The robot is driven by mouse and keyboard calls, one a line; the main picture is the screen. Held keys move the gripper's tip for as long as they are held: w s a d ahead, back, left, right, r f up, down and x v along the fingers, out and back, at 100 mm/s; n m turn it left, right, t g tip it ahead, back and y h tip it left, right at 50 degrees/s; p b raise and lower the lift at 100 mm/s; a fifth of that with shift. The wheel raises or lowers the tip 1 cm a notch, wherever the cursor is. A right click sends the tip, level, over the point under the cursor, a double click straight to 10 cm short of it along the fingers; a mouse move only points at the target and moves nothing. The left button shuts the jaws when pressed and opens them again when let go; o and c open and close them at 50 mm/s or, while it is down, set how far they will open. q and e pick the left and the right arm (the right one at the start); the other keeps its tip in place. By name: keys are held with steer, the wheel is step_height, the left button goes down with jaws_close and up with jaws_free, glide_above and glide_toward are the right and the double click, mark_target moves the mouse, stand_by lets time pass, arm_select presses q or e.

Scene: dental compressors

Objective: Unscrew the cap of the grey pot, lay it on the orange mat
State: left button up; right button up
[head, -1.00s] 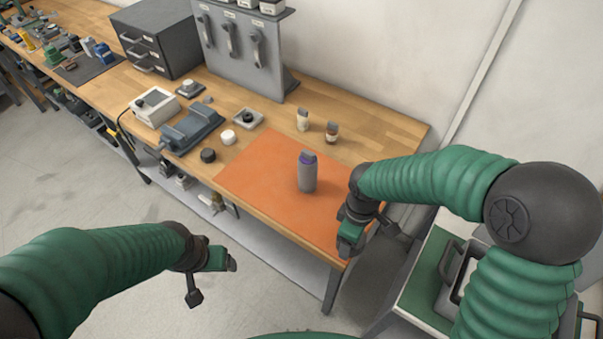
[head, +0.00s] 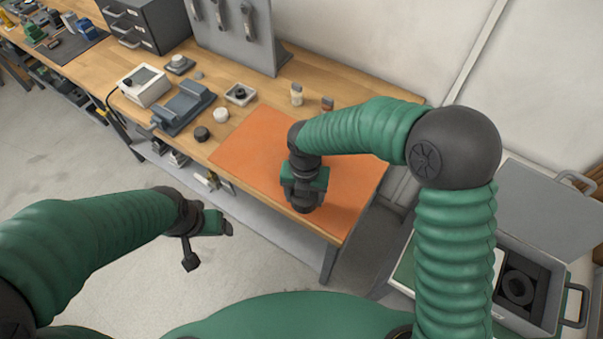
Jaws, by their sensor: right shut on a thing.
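My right gripper (head: 305,190) is over the front part of the orange mat (head: 245,140), shut on the grey pot. The pot and its cap are hidden behind my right gripper and wrist, so I cannot see where the jaws grip it or whether it touches the mat. My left gripper (head: 213,225) is off the table, above the floor at the front left. It is far from the pot, and I cannot make out its finger gap.
A black round piece (head: 202,133) and a white jar (head: 221,115) stand left of the mat. Two small bottles, one white (head: 296,94) and one brown (head: 327,103), stand behind it. An open grey case (head: 520,285) is at the right. The mat's left part is clear.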

steer(key=w, duration=0.5)
steer(key=w+f+p, duration=0.1)
steer(key=w, duration=0.1)
steer(key=shift+w, duration=0.35)
steer(key=shift+f, duration=1.65)
steer(key=shift+f, duration=0.15)
